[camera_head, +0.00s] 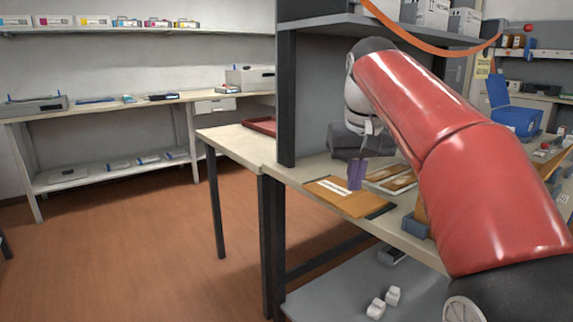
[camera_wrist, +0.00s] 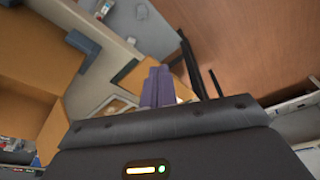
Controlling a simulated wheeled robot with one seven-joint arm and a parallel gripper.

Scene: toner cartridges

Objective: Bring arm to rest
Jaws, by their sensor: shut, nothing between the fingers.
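My red arm reaches over the workbench from the right in the head view. My gripper (camera_head: 356,176), with purple fingers, points down above the bench near an orange-brown folder (camera_head: 345,199) with a white label. The fingers are together with nothing between them. In the wrist view the purple fingers (camera_wrist: 157,86) stand side by side, shut, with the bench and floor beyond. The gripper seems to be above the bench surface; the exact gap is hard to tell.
A shelf (camera_head: 390,30) with white boxes is overhead, and an orange cable (camera_head: 420,42) hangs across. Open floor (camera_head: 130,260) lies left.

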